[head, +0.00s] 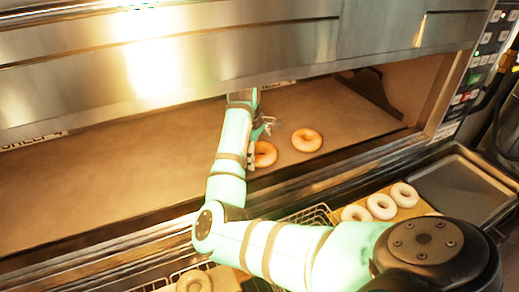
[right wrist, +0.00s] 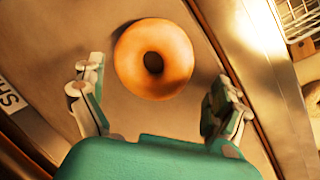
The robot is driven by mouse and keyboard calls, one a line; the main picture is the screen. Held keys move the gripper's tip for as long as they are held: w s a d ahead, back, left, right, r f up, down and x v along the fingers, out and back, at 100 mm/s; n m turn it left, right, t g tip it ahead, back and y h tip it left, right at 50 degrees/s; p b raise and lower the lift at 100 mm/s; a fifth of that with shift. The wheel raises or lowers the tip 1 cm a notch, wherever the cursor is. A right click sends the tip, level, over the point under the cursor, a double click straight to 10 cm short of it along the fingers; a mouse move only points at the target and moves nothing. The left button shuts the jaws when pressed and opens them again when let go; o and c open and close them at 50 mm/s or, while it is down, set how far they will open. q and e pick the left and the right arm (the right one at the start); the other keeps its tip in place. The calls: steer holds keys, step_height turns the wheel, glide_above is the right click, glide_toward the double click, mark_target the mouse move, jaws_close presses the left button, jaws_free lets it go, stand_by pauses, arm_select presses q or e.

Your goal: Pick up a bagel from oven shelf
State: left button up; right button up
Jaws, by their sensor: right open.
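Two browned bagels lie flat on the oven shelf (head: 130,160). One bagel (head: 307,140) is in full view; the other bagel (head: 265,154) is partly hidden by my right arm. My right gripper (head: 268,126) is inside the oven, low over the shelf, beside the partly hidden bagel. In the right wrist view a golden bagel (right wrist: 130,55) lies just ahead of the gripper (right wrist: 157,90). The fingers are spread wide and empty, one to each side of the bagel's near edge. My left gripper is not in view.
The oven's steel front (head: 200,60) hangs low over the opening. Below the oven, several pale bagels (head: 381,206) lie on boards, one (head: 194,281) at bottom left. A wire basket (head: 312,216) and an empty dark tray (head: 465,190) stand there. The shelf's left is clear.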

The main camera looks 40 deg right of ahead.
steer(key=shift+x, duration=1.2)
steer(key=c, duration=0.9)
steer(key=shift+s+a, duration=0.25)
steer(key=shift+a, duration=0.05)
steer(key=c, duration=0.9)
steer(key=shift+c, duration=0.9)
steer(key=shift+w+d+f, duration=0.1)
steer(key=shift+w+d, duration=0.05)
steer(key=shift+d, duration=0.1)
jaws_close()
